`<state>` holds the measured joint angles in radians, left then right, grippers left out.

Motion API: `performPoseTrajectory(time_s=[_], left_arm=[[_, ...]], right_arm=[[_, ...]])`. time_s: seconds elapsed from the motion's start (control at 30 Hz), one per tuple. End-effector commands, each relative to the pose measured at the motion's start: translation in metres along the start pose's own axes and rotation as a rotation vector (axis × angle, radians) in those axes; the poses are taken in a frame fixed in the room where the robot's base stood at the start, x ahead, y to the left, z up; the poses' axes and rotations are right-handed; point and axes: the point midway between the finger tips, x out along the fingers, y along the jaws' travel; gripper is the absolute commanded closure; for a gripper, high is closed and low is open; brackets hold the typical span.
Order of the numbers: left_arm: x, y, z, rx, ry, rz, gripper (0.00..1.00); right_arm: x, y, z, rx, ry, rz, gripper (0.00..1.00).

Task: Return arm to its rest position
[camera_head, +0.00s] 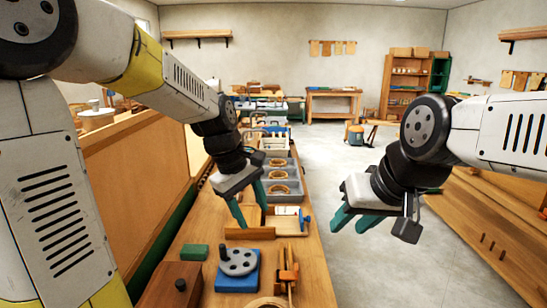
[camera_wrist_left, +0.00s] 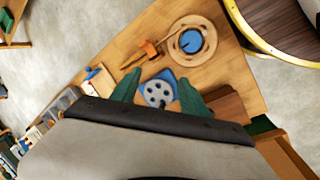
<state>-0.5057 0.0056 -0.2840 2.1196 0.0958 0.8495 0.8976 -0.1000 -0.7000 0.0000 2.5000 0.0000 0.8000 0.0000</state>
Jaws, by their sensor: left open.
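My left gripper (camera_head: 250,207) hangs over the wooden bench (camera_head: 203,232), its two green fingers spread apart with nothing between them. In the left wrist view its open fingers (camera_wrist_left: 158,92) frame a grey disc with holes (camera_wrist_left: 158,93). That disc (camera_head: 239,262) sits on a blue block (camera_head: 237,284) near the front of the bench and looks apart from the fingers. My right gripper (camera_head: 352,219) is at the right over the grey floor, clear of the bench. Its green fingers are spread, with nothing seen between them.
A grey tray (camera_head: 287,198) with several wooden rings lies further along the bench. A green block (camera_head: 194,252), an orange clamp (camera_head: 288,275) and a brown box (camera_head: 172,285) are near the disc. The floor (camera_head: 345,160) between is open.

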Motion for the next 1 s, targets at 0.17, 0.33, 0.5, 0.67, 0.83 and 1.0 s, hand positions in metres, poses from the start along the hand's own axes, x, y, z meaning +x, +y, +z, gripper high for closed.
performPoseTrajectory(time_s=[0.17,0.33,0.5,0.67,0.83,1.0], left_arm=[[-0.045,-0.039,0.008,0.232,0.067,0.091,0.47],[-0.075,-0.077,0.021,0.468,0.175,0.132,0.47],[-0.093,-0.11,0.034,0.676,0.297,0.122,0.47],[-0.098,-0.129,0.042,0.801,0.372,0.09,0.47],[-0.1,-0.135,0.044,0.848,0.398,0.075,0.47],[-0.1,-0.135,0.044,0.849,0.398,0.075,0.47]], right_arm=[[0.0,0.0,0.0,0.0,0.0,0.0,0.64],[0.0,0.0,0.0,0.0,0.0,0.0,0.64],[0.0,0.0,0.0,0.0,0.0,0.0,0.64],[0.0,0.0,0.0,0.0,0.0,0.0,0.64],[0.0,0.0,0.0,0.0,0.0,0.0,0.64],[0.0,0.0,0.0,0.0,0.0,0.0,0.64]])
